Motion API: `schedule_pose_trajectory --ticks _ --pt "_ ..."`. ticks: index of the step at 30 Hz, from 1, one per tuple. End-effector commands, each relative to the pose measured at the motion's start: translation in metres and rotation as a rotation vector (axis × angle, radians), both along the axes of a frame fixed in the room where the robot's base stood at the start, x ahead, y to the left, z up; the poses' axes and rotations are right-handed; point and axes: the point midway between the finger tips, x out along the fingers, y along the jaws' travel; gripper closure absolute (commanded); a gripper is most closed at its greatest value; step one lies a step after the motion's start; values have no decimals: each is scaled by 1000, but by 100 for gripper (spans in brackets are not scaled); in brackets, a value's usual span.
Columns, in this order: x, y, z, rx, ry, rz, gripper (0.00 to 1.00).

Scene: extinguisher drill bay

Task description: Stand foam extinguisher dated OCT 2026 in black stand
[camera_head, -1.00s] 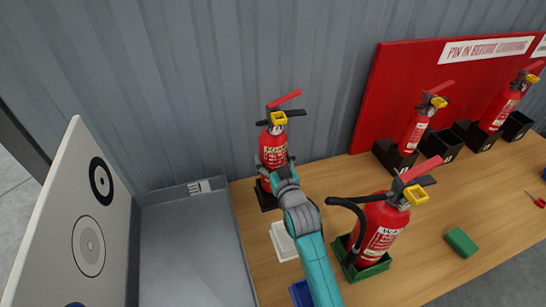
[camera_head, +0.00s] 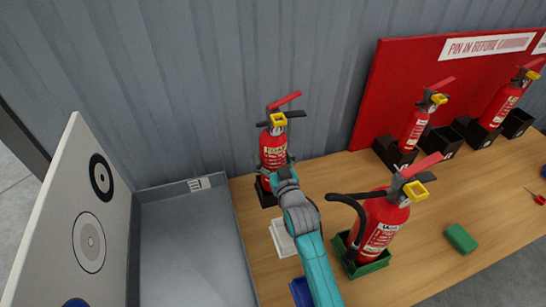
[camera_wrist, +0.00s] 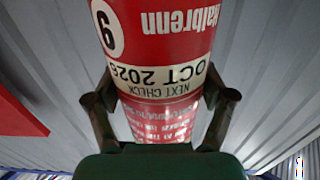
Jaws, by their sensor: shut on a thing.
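A red extinguisher (camera_head: 272,150) with a red lever and yellow collar stands upright against the back wall, at the left end of the bench. In the wrist view its label (camera_wrist: 155,78) reads NEXT CHECK OCT 2026, upside down. My gripper (camera_head: 275,168) is shut around its body, one finger on each side. The black stand (camera_head: 265,196) is directly under the extinguisher. The base appears to be down in the stand, but my gripper partly hides it, so I cannot tell if it is fully seated.
A larger extinguisher (camera_head: 378,225) with a black hose stands in a green stand (camera_head: 375,266) to the right. A white square (camera_head: 282,238) and a green block (camera_head: 460,238) lie on the bench. Two more extinguishers stand in black holders by the red board (camera_head: 385,100). A grey tray (camera_head: 190,240) is left.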

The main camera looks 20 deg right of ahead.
Motion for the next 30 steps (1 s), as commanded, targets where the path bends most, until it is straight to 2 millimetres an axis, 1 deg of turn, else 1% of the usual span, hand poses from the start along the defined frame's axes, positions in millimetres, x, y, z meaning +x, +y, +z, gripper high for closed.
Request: schedule_pose_trajectory --ticks 1,10,30 --pt "1 0 6 0 -13 0 88" --pt "0 0 6 0 -12 0 88" --pt "1 0 -5 0 -12 0 88"
